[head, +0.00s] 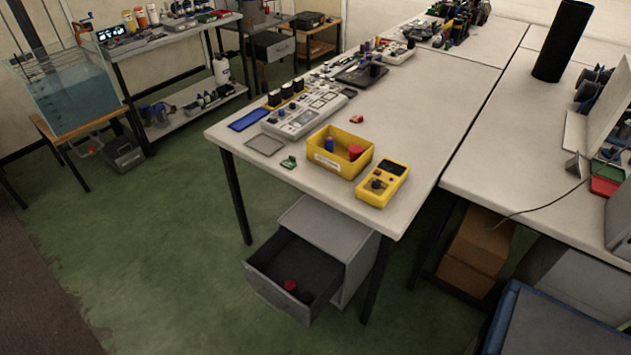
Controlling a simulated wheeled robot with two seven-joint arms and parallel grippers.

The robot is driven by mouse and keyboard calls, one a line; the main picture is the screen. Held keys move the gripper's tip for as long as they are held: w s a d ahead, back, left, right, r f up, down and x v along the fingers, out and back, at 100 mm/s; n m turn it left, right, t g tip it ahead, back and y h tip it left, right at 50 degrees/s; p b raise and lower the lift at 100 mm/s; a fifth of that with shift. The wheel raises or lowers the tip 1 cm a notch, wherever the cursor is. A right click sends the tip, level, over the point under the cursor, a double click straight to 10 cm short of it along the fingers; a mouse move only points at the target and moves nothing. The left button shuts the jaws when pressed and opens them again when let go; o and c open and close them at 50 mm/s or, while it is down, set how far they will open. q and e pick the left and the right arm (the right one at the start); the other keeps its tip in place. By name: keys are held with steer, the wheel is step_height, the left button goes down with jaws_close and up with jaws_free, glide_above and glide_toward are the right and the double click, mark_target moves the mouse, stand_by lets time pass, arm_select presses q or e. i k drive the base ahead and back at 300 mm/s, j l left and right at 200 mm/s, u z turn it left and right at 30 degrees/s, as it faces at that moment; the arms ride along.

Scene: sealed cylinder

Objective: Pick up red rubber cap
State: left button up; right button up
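Several small red things could be the red rubber cap; I cannot tell which it is. One round red piece (355,151) is in the yellow bin (322,157) on the near table, beside a blue piece (329,144). Another round red piece (290,286) lies in the open drawer (262,284) under that table, next to a dark red piece (306,297). A small red object (357,119) lies on the tabletop behind the bin. Neither of my grippers is in view.
A yellow meter (383,184) stands right of the bin, near the table (431,130) edge. A grey control panel (303,117) and a small green piece (289,162) are to the left. A water tank (76,98) stands far left. The green floor before the drawer is clear.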

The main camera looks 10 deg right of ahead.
mark_target(290, 286)
steer(key=i+j+z, duration=0.15)
steer(key=j, duration=0.2)
steer(key=i+j+z, duration=0.35)
steer(key=j, duration=0.4)
steer(key=i+j+z, duration=0.15)
steer(key=j, duration=0.25)
